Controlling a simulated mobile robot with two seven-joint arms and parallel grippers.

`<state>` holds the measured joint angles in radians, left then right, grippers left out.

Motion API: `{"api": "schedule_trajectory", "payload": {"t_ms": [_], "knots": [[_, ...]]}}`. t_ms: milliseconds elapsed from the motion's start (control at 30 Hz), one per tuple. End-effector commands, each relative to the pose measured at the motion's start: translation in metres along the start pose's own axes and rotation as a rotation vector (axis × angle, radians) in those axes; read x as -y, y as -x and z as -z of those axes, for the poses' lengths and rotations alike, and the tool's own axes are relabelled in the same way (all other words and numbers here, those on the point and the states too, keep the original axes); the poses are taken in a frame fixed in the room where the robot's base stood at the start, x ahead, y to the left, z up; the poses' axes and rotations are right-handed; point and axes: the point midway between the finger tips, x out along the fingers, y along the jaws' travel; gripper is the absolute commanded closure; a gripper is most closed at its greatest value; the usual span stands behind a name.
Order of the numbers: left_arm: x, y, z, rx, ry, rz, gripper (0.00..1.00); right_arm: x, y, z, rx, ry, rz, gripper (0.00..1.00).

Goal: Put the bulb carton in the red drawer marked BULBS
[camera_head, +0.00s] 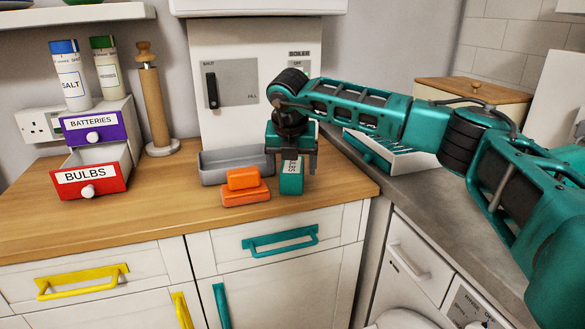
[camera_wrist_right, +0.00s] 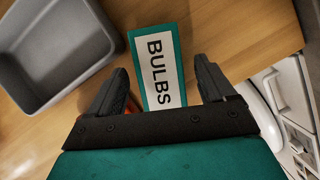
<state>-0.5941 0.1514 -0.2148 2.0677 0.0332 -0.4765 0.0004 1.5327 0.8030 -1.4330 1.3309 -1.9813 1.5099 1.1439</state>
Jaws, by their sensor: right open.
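The bulb carton (camera_head: 291,180) is a small teal box standing on the wooden counter, near its front right. In the right wrist view its white BULBS label faces the camera, and the carton (camera_wrist_right: 156,70) lies between and a little beyond the fingertips. My right gripper (camera_head: 293,168) points down over the carton; its fingers (camera_wrist_right: 165,85) are open, one to each side, with gaps showing. The red drawer marked BULBS (camera_head: 88,180) is pulled open at the left, below the purple BATTERIES drawer (camera_head: 95,127), and its visible inside looks empty. My left gripper is not in view.
A grey tray (camera_head: 215,168) and stacked orange blocks (camera_head: 245,188) lie just left of the carton. A wooden post holder (camera_head: 153,100) stands right of the drawers. Salt (camera_head: 70,80) and another jar stand on the drawer unit. Bare counter lies in front of the red drawer.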

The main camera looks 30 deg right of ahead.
Motion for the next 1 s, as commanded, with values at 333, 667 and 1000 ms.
{"api": "schedule_trajectory", "payload": {"t_ms": [333,667,1000], "knots": [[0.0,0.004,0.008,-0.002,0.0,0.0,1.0,0.0,0.076,-0.001,0.004,0.0,-0.003,0.17],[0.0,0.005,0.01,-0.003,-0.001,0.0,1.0,0.0,0.102,0.0,0.0,-0.001,-0.001,0.17],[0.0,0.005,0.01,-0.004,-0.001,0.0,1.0,-0.031,0.083,0.034,-0.081,0.097,-0.097,0.17]]}}
